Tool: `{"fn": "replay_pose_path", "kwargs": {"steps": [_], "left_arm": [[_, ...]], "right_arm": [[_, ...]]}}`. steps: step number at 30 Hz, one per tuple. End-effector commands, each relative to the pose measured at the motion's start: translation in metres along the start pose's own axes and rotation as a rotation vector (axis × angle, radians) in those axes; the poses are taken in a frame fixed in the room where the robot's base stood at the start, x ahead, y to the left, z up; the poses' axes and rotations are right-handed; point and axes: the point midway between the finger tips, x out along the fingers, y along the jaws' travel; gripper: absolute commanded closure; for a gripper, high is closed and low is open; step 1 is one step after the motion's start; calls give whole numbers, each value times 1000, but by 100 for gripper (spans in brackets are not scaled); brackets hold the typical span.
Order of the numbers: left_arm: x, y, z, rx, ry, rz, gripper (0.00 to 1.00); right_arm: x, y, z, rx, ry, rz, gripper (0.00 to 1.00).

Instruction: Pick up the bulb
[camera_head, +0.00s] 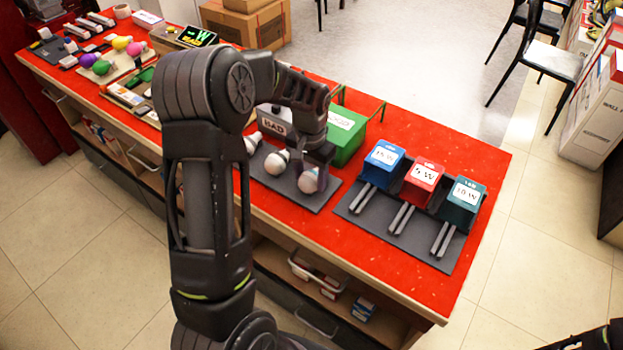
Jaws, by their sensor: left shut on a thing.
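My left arm reaches over the red table (400,270) from the left. My left gripper (313,178) points down and is shut on the rightmost white bulb (307,184), at the right end of a dark grey mat (290,192). Whether the bulb still touches the mat is hard to tell. Another white bulb (276,163) lies just left of it, and a third bulb (252,143) is partly hidden behind my arm. My right gripper is not in view.
A green box (345,140) stands behind the gripper, beside a partly hidden box labelled "BAD" (274,125). Blue (383,160), red (422,180) and green (463,203) labelled boxes stand on a dark base at right. Coloured bulbs (120,43) lie at far left.

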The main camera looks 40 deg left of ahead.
Motion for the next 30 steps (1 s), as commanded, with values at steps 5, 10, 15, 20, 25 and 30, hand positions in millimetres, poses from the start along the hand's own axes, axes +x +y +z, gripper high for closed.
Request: {"fn": "replay_pose_path", "kwargs": {"steps": [5, 10, 15, 20, 25, 30], "left_arm": [[-2, 0, 0, 0, 1, 0, 87], [-16, 0, -1, 0, 3, -1, 87], [-46, 0, -2, 1, 7, -1, 87], [-78, 0, -1, 1, 6, 0, 87], [-97, 0, 0, 0, 2, 0, 87], [-101, 0, 0, 1, -1, 0, 87]], "right_arm": [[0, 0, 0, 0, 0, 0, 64], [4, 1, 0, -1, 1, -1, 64], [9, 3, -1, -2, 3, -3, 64], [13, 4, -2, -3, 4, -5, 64], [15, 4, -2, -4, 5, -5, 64], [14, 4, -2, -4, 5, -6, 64]]}}
